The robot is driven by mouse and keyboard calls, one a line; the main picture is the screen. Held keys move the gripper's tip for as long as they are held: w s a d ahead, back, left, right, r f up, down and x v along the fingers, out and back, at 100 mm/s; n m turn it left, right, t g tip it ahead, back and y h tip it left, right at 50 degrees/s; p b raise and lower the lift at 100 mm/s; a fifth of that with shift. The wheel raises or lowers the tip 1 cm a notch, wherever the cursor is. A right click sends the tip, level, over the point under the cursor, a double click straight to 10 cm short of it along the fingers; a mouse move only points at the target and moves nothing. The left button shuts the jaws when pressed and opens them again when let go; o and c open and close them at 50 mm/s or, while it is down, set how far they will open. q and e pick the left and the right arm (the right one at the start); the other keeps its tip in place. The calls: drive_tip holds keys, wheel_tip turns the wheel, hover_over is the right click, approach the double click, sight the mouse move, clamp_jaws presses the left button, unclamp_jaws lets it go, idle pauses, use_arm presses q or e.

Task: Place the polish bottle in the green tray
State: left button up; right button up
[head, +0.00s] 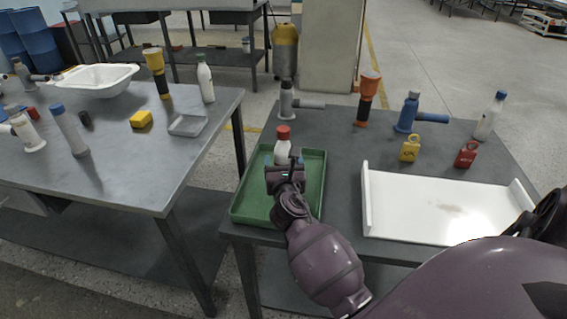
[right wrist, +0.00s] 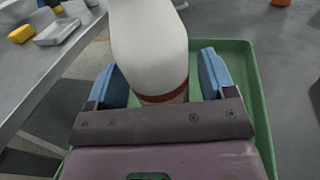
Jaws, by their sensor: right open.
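The white bottle with a red cap (head: 282,149) is upright at the green tray (head: 248,207), toward its far side. I take it to be the polish bottle. My right gripper (head: 284,166) is just in front of it in the head view and hides its lower part. In the right wrist view, the white bottle body (right wrist: 149,45) with a dark red band lies between the two blue fingers of the open right gripper (right wrist: 162,78). Gaps show beside the band. I cannot tell whether its base rests on the tray floor. My left gripper is not in view.
A white shallow tray (head: 440,205) lies right of the green tray. Behind stand a grey tool (head: 287,100), an orange-topped torch (head: 368,98), a blue tool (head: 408,112), a blue-capped bottle (head: 490,116) and yellow and red padlocks. Another table (head: 130,185) stands left across a gap.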

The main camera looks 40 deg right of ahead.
drive_tip(key=v, duration=1.2)
drive_tip(key=shift+r+p, duration=0.1)
drive_tip(key=shift+p, duration=0.2)
drive_tip(key=shift+a, duration=0.1)
